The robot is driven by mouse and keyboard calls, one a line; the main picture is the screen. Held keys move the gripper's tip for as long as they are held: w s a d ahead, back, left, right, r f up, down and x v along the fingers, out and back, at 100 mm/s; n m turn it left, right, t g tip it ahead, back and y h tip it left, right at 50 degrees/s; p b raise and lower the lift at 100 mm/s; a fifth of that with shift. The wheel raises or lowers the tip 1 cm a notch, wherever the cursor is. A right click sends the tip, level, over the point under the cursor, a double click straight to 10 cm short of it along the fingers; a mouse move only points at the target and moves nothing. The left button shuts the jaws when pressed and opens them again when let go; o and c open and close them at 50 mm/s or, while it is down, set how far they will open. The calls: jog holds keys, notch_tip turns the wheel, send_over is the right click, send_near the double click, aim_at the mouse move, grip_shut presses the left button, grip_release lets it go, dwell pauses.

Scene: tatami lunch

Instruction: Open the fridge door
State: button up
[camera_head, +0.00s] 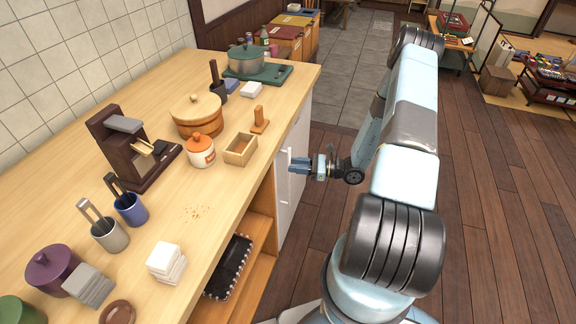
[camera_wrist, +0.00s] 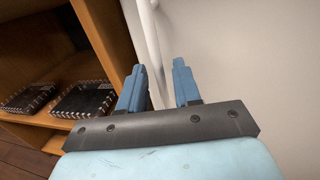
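The fridge is a white-fronted unit set under the wooden counter, and its door (camera_head: 290,202) looks shut. The door (camera_wrist: 240,60) also fills the right of the wrist view as a plain pale panel. A thin white vertical handle (camera_wrist: 151,35) runs down near the door's left edge. My gripper (camera_head: 293,165) is at the door front, below the counter edge. In the wrist view my gripper (camera_wrist: 159,68) is open, with its two blue fingers apart. The handle appears in the gap between the fingers; I cannot tell whether either finger touches it.
Left of the door is an open wooden shelf (camera_wrist: 60,60) with dark patterned trays (camera_wrist: 85,100). The counter (camera_head: 200,235) above holds a pot, a wooden tub, cups and a coffee stand. The wooden floor (camera_head: 480,215) to the right is clear.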

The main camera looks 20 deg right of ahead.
jog(key=shift+x, duration=1.45)
jog(key=shift+c, duration=0.5)
grip_shut()
